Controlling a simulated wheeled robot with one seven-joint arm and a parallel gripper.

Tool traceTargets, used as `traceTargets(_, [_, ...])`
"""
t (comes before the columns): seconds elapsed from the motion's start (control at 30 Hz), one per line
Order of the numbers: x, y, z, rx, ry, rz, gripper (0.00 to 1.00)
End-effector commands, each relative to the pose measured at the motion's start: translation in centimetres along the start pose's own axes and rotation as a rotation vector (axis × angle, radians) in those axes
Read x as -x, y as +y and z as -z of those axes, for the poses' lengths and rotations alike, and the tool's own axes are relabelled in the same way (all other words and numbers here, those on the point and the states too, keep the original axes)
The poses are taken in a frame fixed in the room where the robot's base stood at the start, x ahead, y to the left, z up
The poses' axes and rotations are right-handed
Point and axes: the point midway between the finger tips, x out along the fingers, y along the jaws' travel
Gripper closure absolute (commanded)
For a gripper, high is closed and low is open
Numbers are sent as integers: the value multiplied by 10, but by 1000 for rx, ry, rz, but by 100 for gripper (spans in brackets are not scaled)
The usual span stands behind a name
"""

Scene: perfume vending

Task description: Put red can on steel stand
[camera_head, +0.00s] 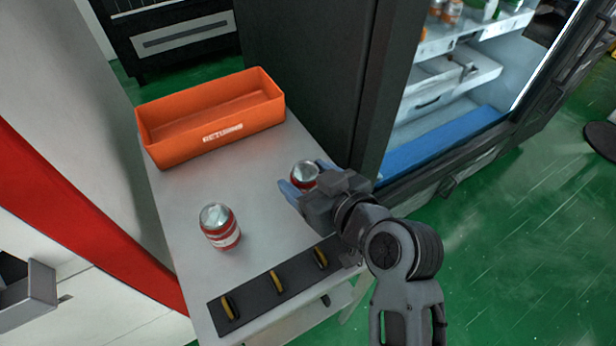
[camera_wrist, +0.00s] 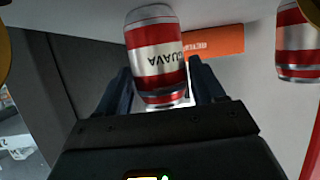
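A red and silver can (camera_head: 304,174) is between the fingers of my gripper (camera_head: 305,180), near the right edge of the grey table. In the wrist view this can (camera_wrist: 156,55) shows the word GUAVA, upside down, with a finger close on each side. I cannot tell whether the fingers press on it or whether it touches the table. A second red and silver can (camera_head: 220,227) stands upright on the table to the left, apart from my gripper. It shows at the right edge of the wrist view (camera_wrist: 298,45). I cannot pick out a separate steel stand.
An orange RETURNS bin (camera_head: 212,130) is at the table's (camera_head: 180,205) far end. A dark strip with yellow pieces (camera_head: 277,285) lies along the near edge. A dark open cabinet with lit shelves (camera_head: 445,85) stands at right. Table space between the cans is clear.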

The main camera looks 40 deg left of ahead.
Motion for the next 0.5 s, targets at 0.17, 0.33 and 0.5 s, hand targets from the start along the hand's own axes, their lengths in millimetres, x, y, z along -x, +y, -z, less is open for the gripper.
traceTargets(0.17, [0, 0, 0, 0, 0, 0, 15])
traceTargets(0.33, [0, 0, 0, 0, 0, 0, 15])
traceTargets(0.5, [4, 0, 2, -1, 0, -1, 15])
